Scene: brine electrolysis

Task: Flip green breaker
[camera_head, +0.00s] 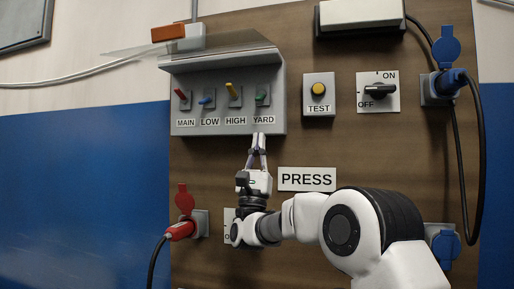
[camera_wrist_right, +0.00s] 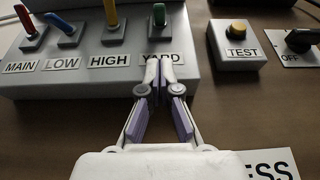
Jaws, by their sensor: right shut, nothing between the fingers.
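The green breaker (camera_head: 261,98) is the rightmost lever on the grey breaker box (camera_head: 225,128), above the YARD label. It also shows in the right wrist view (camera_wrist_right: 159,16), near the top. My right gripper (camera_head: 258,138) is shut and empty just below the YARD label, under the green lever and apart from it. In the right wrist view its fingertips (camera_wrist_right: 159,62) overlap the YARD label and point up toward the lever. I cannot tell whether they touch the box. My left gripper is not in view.
Red (camera_head: 182,99), blue (camera_head: 206,100) and yellow (camera_head: 233,92) levers stand left of the green one. A clear raised cover (camera_head: 200,47) sits above. The TEST button box (camera_head: 319,106) and rotary switch (camera_head: 378,92) are to the right. A PRESS sign (camera_head: 307,179) is below.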

